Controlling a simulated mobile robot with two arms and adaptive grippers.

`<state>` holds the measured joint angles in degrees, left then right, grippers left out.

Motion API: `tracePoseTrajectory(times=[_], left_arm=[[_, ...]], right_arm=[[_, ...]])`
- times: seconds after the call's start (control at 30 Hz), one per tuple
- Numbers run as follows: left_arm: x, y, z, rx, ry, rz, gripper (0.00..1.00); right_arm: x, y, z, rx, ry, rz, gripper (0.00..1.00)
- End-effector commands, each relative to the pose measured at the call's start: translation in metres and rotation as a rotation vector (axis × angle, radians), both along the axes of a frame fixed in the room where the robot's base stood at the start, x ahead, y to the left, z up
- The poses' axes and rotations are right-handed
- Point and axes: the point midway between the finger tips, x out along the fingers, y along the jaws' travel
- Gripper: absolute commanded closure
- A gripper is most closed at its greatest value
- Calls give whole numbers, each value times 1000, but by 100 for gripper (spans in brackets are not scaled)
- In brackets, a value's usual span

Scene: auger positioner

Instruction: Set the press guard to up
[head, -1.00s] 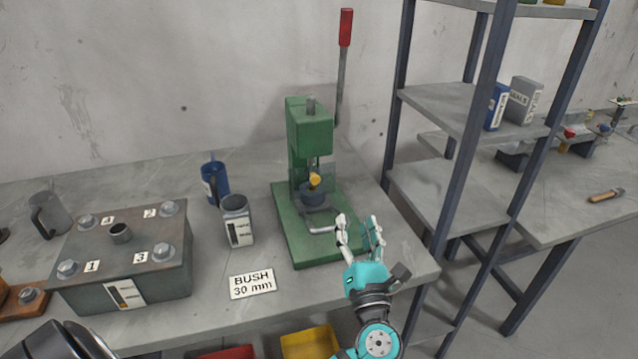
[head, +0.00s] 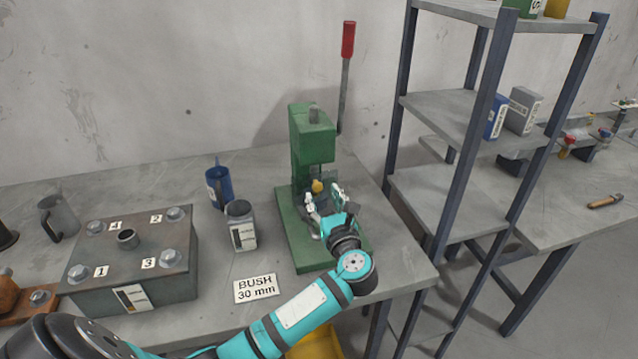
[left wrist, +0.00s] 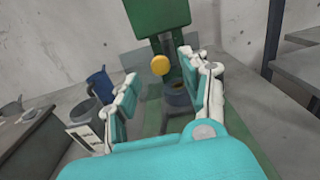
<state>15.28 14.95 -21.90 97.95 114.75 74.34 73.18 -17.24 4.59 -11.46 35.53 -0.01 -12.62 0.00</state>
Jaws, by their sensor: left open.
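The green press (head: 312,135) stands on the bench with its green base (head: 297,240) toward me. Its guard looks like a clear pane, low below the press head, and shows in the left wrist view (left wrist: 137,62). A yellow knob (head: 318,186) sits at the pane; it is also in the left wrist view (left wrist: 161,65). A dark round cup (left wrist: 178,97) is below the ram. My left gripper (head: 323,198) is open in front of the knob, its fingers (left wrist: 160,78) either side of it in the picture; I see no contact. My right gripper is out of view.
A red-handled lever (head: 348,40) rises behind the press. A grey can (head: 241,228), a blue mug (head: 219,185) and a bolted block (head: 130,250) stand to the left. A shelf rack (head: 470,150) is close on the right.

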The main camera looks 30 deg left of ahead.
Motion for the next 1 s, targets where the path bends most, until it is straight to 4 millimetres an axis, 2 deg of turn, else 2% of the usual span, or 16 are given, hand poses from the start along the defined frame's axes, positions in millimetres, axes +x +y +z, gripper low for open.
tracePoseTrajectory(times=[0.1,0.23,0.63,1.0], left_arm=[[13,16,3,4,0,0,53],[22,26,1,3,1,0,53],[27,31,0,0,0,-1,53],[27,31,0,1,1,-1,100]], right_arm=[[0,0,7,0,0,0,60],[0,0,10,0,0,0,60],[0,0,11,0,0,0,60],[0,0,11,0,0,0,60]])
